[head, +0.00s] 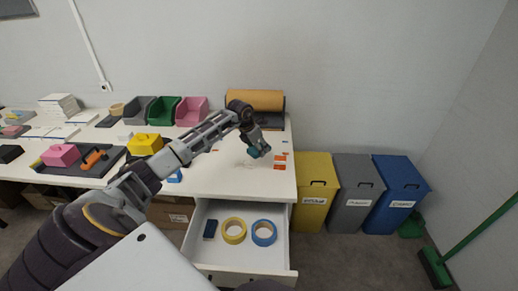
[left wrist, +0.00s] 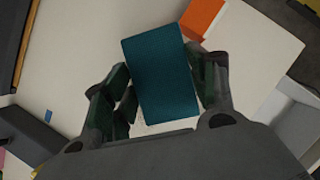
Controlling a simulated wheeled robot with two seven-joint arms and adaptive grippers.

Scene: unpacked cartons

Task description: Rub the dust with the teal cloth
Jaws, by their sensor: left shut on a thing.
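The teal cloth (left wrist: 160,72) looks like a flat, block-like pad in the left wrist view. My left gripper (head: 257,149) is shut on it, one finger on each side. In the head view the cloth (head: 254,153) shows small at the gripper's tip, over the right part of the white table (head: 228,178). I cannot tell whether it touches the tabletop. A faint greyish patch of dust (head: 250,163) seems to lie just below the gripper, but it is hard to make out. My right gripper is not in view.
Orange blocks (head: 280,162) lie just right of the cloth. Grey, green and pink bins (head: 190,111) and a brown roll (head: 262,99) stand behind. An open drawer (head: 213,265) holds tape rolls below the table's front edge. Yellow, grey and blue waste bins (head: 358,190) stand right.

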